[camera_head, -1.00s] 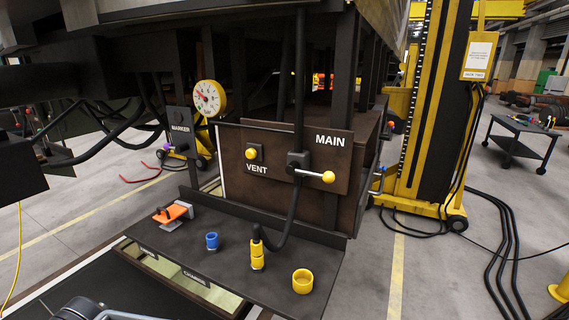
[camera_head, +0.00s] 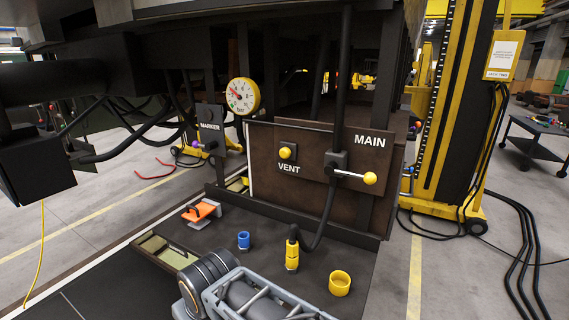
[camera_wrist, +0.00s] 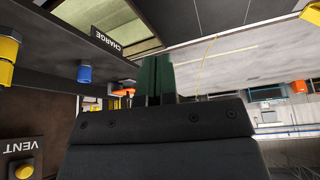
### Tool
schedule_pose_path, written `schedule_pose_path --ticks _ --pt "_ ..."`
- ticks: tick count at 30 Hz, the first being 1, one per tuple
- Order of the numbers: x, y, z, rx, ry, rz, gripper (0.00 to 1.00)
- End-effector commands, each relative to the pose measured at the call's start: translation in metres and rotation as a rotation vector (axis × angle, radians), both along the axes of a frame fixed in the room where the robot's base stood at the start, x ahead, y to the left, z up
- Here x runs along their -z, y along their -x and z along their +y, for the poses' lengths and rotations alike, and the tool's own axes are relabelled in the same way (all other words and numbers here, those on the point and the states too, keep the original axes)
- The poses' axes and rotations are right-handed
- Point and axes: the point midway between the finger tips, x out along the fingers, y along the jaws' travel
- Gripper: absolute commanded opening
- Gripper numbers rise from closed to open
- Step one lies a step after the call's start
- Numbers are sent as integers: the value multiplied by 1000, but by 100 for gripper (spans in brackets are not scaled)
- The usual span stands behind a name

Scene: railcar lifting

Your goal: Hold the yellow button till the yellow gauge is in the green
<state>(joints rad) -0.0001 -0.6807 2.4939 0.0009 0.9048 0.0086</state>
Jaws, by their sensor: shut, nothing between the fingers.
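The yellow button (camera_head: 285,153) sits on a dark plate above the VENT label. It also shows at the lower left of the wrist view (camera_wrist: 26,171), where the label is upside down. The yellow-rimmed gauge (camera_head: 243,96) is at the upper left of the brown panel. Its face is white with a red needle toward the upper left; the green band is too small to read clearly. My gripper (camera_wrist: 153,68) shows in the wrist view with dark green fingers shut and empty, apart from the button. In the head view my arm shows at the bottom, but its fingers do not.
The MAIN lever with a yellow knob (camera_head: 370,178) sticks out right of the button. A black hose with a yellow coupling (camera_head: 292,256), a blue cap (camera_head: 243,240), a yellow cup (camera_head: 340,283) and an orange-handled item (camera_head: 200,210) stand on the shelf below.

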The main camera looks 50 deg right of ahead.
Motion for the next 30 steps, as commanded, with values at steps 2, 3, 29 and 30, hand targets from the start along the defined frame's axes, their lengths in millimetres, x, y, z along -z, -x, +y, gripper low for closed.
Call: schedule_pose_path --ticks 2,3,29,30 --pt "0 -2 -5 -17 31 4 0" --pt "1 -4 -10 -39 68 9 0" --pt "-131 -128 -260 -1094 1689 1270 0" --pt "-134 -130 -261 -1105 1702 1303 0"
